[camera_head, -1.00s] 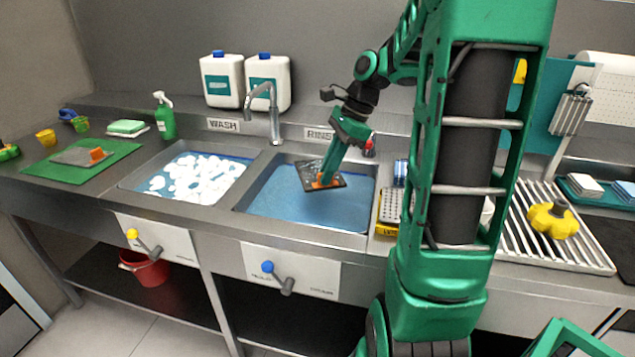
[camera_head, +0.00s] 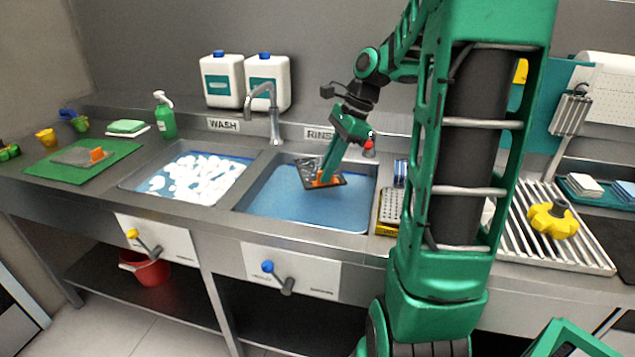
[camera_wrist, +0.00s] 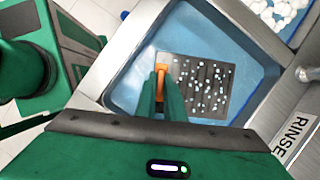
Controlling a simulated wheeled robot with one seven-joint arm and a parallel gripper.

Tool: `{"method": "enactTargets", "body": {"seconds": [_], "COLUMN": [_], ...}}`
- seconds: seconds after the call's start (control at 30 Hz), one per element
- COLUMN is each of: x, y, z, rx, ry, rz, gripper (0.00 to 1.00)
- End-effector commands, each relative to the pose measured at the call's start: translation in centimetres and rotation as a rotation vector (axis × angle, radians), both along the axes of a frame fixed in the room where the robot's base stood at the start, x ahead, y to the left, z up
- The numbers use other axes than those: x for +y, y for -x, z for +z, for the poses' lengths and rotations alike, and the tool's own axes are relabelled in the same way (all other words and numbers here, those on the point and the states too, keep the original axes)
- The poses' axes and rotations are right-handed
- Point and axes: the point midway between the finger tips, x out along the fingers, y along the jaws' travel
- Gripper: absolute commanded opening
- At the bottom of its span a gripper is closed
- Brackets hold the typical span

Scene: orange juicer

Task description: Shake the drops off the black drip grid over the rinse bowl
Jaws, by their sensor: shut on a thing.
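The black drip grid (camera_head: 310,174) is held over the rinse bowl (camera_head: 270,200), above the blue water. In the wrist view the grid (camera_wrist: 208,88) shows flat and dark with many pale drops on its face. An orange tab (camera_wrist: 161,84) sits at its near edge. My gripper (camera_head: 326,176) is shut on the grid at this orange part, which also shows in the wrist view between my green fingers (camera_wrist: 160,98). The rinse bowl (camera_wrist: 130,62) surrounds the grid in the wrist view. The exact grip contact is partly hidden by the fingers.
The wash bowl (camera_head: 235,168) with white foam lies to the left. The tap (camera_head: 274,115) stands behind, between the bowls. A yellow-edged box (camera_head: 388,212) stands just right of the rinse bowl. A ribbed draining rack (camera_head: 520,225) with a yellow knob-shaped item (camera_head: 552,219) is farther right.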

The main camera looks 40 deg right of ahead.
Motion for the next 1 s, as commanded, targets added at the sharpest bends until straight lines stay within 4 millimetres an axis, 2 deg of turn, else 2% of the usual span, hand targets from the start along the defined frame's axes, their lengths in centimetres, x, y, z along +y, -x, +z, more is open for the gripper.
{"method": "enactTargets", "body": {"seconds": [0.13,0.23,0.47,0.7,1.0], "x": [0.1,0.0,0.0,0.0,0.0], "y": [0.1,0.0,0.0,0.0,0.0], "z": [-2.4,-3.0,-2.6,0.6,0.1], "rx": [0.004,0.0,-0.001,-0.001,0.002], "ry": [-0.003,0.0,0.001,0.002,-0.001], "rz": [0.001,0.001,0.001,0.001,0.0], "gripper": [0.0,0.0,0.0,0.0,0.0]}}
